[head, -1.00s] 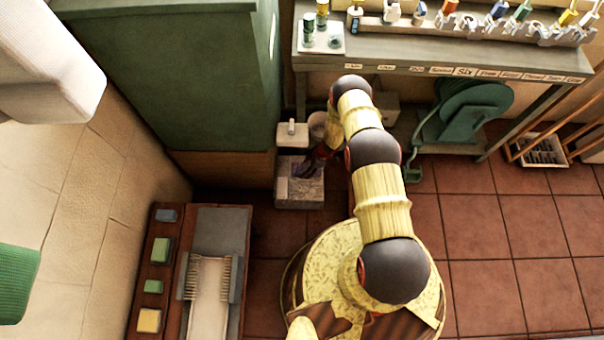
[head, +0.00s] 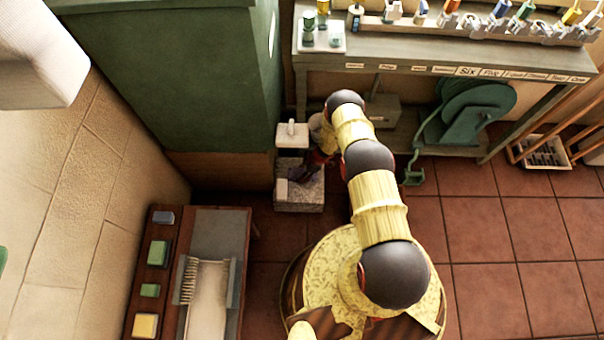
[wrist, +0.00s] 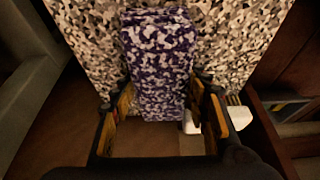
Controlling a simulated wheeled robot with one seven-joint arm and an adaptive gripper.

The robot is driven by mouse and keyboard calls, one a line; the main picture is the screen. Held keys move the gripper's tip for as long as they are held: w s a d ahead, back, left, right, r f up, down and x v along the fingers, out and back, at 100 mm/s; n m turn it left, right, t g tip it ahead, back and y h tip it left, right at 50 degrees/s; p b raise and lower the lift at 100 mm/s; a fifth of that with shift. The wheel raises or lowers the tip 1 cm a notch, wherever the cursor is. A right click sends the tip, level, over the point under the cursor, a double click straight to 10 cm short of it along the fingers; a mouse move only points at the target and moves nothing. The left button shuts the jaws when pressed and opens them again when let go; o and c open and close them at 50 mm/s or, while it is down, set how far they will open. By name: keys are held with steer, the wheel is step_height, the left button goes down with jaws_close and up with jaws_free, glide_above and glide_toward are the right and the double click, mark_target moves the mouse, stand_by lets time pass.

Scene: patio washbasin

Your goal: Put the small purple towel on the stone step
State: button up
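The small purple towel (wrist: 160,50), folded and mottled purple and white, lies on the speckled stone step (wrist: 90,40) in the wrist view. The fingers look open; whether either touches the cloth is hard to tell.
A small pale block (head: 291,134) stands just behind the step. The green cabinet (head: 190,85) is close on the left, and a bench (head: 440,62) with bottles stands behind. A wooden stand (head: 218,232) with a brush is at front left. Tiled floor (head: 500,230) is clear on the right.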

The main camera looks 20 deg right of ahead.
steer(key=o, duration=0.4)
steer(key=p+v, duration=0.4)
steer(key=v, duration=0.8)
steer(key=shift+a+r, duration=0.1)
steer(key=shift+r, duration=0.1)
